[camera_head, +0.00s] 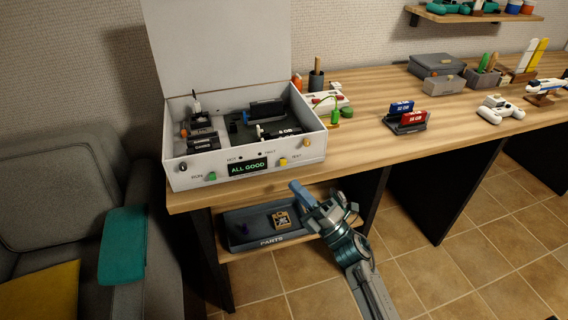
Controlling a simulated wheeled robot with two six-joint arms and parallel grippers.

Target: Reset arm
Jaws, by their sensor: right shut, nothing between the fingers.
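My right gripper (302,194) is in front of the desk's front edge, at the lower middle of the head view. Its blue-grey fingers point up and to the left, and they are shut with nothing between them. My right arm comes up from the bottom, right of centre. The gripper is just below and in front of the white box (310,156) and touches no object that I can make out. The white box stands open with its lid up, and its green display (248,167) reads "ALL GOOD". My left gripper is not in view.
A dark parts tray (238,240) lies on a low shelf behind the gripper, with a small item in it. The wooden desk (367,140) holds a red and blue cartridge rack (405,124), a white game controller (498,112) and grey boxes. A grey armchair (60,190) stands at left.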

